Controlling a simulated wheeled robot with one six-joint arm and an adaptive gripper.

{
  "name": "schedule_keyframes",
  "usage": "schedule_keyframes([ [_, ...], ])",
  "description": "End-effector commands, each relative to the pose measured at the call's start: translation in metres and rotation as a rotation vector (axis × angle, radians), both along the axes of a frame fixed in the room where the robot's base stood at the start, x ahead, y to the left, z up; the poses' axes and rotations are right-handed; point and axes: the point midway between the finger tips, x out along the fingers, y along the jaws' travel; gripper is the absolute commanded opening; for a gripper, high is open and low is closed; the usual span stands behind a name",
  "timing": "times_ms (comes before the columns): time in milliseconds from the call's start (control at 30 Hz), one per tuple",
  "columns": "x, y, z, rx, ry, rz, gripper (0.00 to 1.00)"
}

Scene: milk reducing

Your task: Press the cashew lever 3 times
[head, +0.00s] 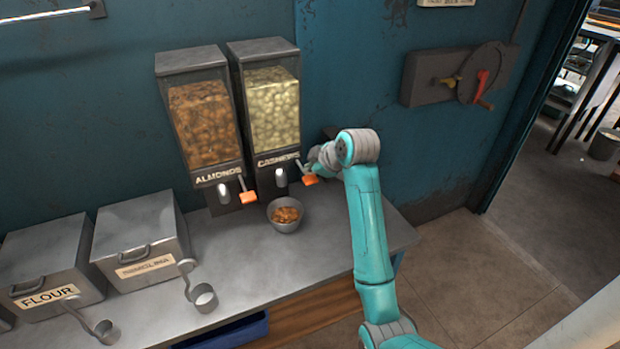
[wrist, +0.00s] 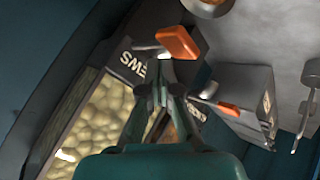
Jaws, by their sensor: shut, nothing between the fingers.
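In the head view my gripper is mostly hidden by my wrist. A metal bowl (head: 286,225) with brown nuts in it stands on the counter below the cashew spout.
The almond dispenser (head: 203,120), with its own orange lever (head: 248,197), stands just left. Flour (head: 42,262) and semolina (head: 140,236) bins with scoops sit further left on the metal counter (head: 345,243). A wall box with a red handle (head: 482,82) hangs at right.

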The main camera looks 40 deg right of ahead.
Motion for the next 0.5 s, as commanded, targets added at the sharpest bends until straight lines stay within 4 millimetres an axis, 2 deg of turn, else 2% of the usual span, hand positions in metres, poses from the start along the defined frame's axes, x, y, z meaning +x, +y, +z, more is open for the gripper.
schedule_keyframes([
  [500,-0.0001,0.0001,-0.007,0.001,0.001,0.001,0.0],
])
